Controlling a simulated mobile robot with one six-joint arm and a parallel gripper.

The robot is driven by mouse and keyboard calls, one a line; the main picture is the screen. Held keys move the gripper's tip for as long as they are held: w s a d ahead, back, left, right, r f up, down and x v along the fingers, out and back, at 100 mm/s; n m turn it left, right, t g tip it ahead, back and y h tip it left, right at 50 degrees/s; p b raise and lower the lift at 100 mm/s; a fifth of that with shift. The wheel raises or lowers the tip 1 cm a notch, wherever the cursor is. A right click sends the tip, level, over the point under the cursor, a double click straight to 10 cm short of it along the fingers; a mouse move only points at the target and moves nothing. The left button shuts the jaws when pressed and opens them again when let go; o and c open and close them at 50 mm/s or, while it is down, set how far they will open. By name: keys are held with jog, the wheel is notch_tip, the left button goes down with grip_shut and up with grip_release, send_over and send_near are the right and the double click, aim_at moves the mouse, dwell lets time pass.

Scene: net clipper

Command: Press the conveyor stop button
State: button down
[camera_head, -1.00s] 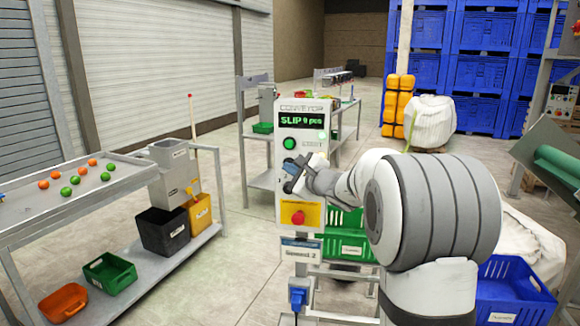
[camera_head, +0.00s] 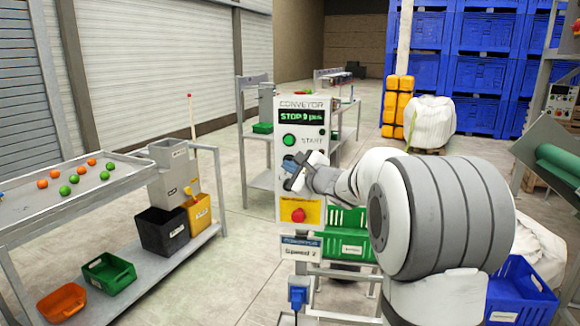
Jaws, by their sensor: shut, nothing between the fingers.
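The conveyor control panel (camera_head: 288,214) stands upright in the middle of the head view. Its screen (camera_head: 302,117) reads "STOP" with smaller text beside it. A green start button (camera_head: 289,140) sits below the screen. A red round button (camera_head: 298,215) on a yellow plate sits low on the panel, below my gripper, and looks uncovered. My gripper (camera_head: 291,172) is shut and empty in front of the panel, between the green and red buttons. It covers the middle of the panel. I cannot tell whether it touches the panel there.
A sorting table (camera_head: 60,215) with orange and green balls stands at the left, with bins on its lower shelf. A green crate (camera_head: 345,243) is behind the panel, and a blue crate (camera_head: 522,298) is at lower right. Floor between table and panel is clear.

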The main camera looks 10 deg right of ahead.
jog(key=shift+s+a, duration=0.1)
jog(key=shift+s+a+b, duration=0.3)
jog(key=shift+s+b, duration=0.25)
jog(key=shift+s, duration=0.2)
jog(key=shift+s+a+b, duration=0.35)
jog(key=shift+s+b, duration=0.2)
jog(key=shift+s, duration=0.25)
jog(key=shift+s+a+b, duration=0.3)
jog(key=shift+s+b, duration=0.25)
jog(key=shift+s, duration=0.2)
